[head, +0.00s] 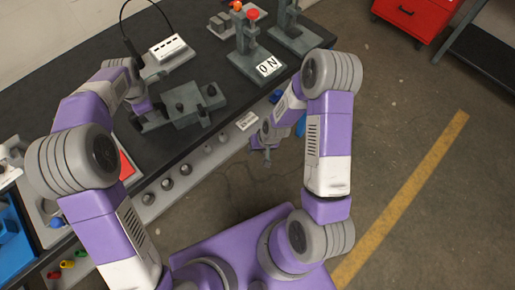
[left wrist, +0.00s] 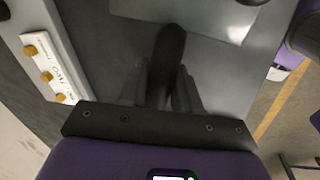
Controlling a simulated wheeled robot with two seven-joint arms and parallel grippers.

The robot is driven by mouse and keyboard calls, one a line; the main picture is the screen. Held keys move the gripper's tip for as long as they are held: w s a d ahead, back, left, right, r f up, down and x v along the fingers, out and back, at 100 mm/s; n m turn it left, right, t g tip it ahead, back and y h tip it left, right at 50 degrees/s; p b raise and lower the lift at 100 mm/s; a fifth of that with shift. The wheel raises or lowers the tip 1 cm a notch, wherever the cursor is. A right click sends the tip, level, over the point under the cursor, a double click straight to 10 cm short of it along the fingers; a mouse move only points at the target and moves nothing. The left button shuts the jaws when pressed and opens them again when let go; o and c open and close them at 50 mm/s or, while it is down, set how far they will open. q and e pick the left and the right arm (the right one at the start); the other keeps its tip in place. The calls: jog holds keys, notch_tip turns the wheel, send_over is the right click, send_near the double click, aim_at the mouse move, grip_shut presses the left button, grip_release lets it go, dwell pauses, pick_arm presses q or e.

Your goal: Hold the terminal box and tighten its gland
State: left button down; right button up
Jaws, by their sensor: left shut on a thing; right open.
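My left gripper (left wrist: 165,88) is shut on a dark, round-ended bar-like thing (left wrist: 169,48); I cannot tell whether it is part of the terminal box. In the head view its fingertips are hard to make out, near a dark grey block (head: 190,107) with black knobs. A white strip with dark marks (head: 167,48) stands on a grey base behind it, beside a looping black cable (head: 123,18); this may be the terminal box. The left wrist view shows a white strip (left wrist: 48,70) with brass-coloured studs. I cannot identify the gland. My right gripper (head: 266,158) is open and empty, off the bench's front edge.
The dark bench top (head: 75,75) has free room at the back left. Grey stands, one (head: 255,60) with a lettered card, are at the back right. A red-topped item (head: 124,164) lies near the front edge. A red cabinet (head: 415,15) stands far off.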

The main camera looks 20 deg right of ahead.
pick_arm(q)
jog(key=c, duration=0.7)
grip_release()
